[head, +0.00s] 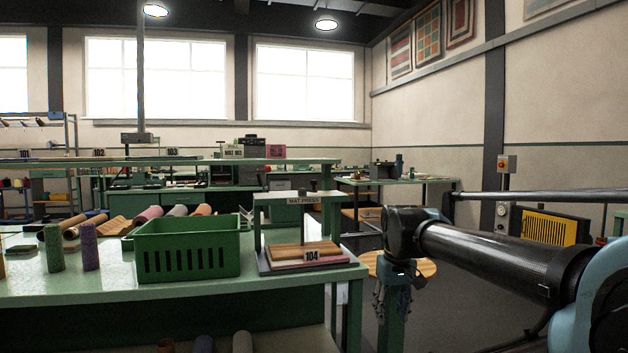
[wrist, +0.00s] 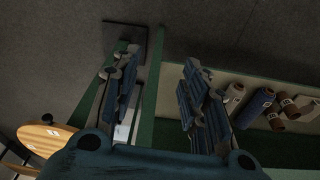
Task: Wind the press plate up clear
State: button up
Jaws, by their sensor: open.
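The mat press (head: 262,225) stands at the right end of the green bench, with a green frame and a crossbeam lettered MAT PRESS. A thin spindle runs down from the crossbeam to the wooden press plate (head: 290,249). The plate appears low, resting on a pink layer above the dark base; a 104 tag hangs in front. My gripper (head: 393,302) hangs pointing down, right of the press and beyond the bench end, apart from both. In the wrist view its fingers (wrist: 158,90) are spread and empty.
A green crate (head: 190,250) stands left of the press, with yarn cones (head: 90,247) further left. A round wooden stool top (head: 420,268) is behind my gripper. The wrist view shows a lower shelf with spools (wrist: 253,108) and grey floor.

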jog(key=w+a+r+n, duration=0.3)
jog(key=w+r, duration=0.3)
jog(key=r, duration=0.5)
jog(key=w+a+r+n+g, duration=0.1)
jog(key=w+a+r+n, duration=0.15)
jog(key=w+r, duration=0.6)
jog(key=w+a+r+n, duration=0.2)
jog(key=w+a+r, duration=0.2)
jog(key=r, duration=1)
jog(key=w+a+r+n+g, duration=0.1)
jog(key=w+a+r+n, duration=0.3)
jog(key=a+r, duration=0.3)
jog(key=w+a+r+n, duration=0.3)
jog(key=w+a+r, duration=0.15)
jog(key=r, duration=0.45)
jog(key=f, duration=1.8)
jog(key=shift+d, duration=0.3)
jog(key=shift+c, duration=0.2)
jog(key=shift+r, duration=0.1)
grip_shut()
